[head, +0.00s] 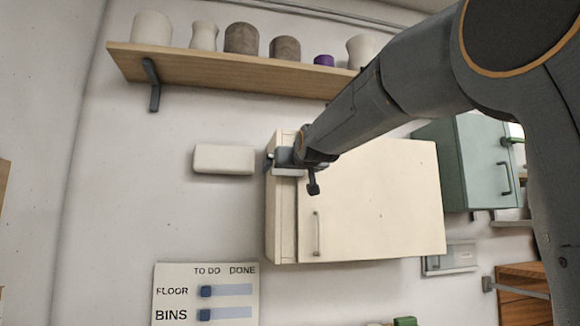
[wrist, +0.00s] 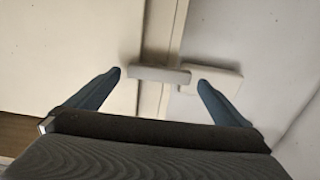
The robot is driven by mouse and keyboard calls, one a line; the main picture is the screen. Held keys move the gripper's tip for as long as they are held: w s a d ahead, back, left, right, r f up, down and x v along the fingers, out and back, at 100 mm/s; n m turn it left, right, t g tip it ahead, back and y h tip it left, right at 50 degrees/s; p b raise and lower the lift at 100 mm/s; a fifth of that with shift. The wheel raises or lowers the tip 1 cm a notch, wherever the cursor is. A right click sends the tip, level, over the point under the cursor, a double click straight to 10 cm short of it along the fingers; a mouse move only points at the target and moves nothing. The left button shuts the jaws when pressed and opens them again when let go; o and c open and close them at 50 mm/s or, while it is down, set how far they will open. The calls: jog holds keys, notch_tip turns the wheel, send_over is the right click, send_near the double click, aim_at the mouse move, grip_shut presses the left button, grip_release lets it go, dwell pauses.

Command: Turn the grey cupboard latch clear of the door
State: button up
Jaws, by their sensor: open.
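The grey latch (wrist: 158,75) is a pale, straight bar on the cream cupboard. In the wrist view it lies crosswise over the narrow front strip, and one end overlaps the edge of the door (wrist: 70,50). In the head view the cupboard door (head: 375,200) looks closed, with a vertical handle (head: 317,233) low on its left side. My gripper (wrist: 158,77) is open, with one finger beyond each end of the latch. A gap shows between each fingertip and the bar. In the head view my gripper (head: 290,165) is at the cupboard's upper left and mostly hides the latch.
A white box (head: 224,159) is on the wall just left of the cupboard. A wooden shelf (head: 230,72) with several pots runs above. A green cupboard (head: 480,160) hangs at right. A TO DO/DONE board (head: 180,272) is below left.

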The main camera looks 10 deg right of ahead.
jog(key=shift+w, duration=0.4)
jog(key=shift+d, duration=0.1)
jog(key=shift+c, duration=0.4)
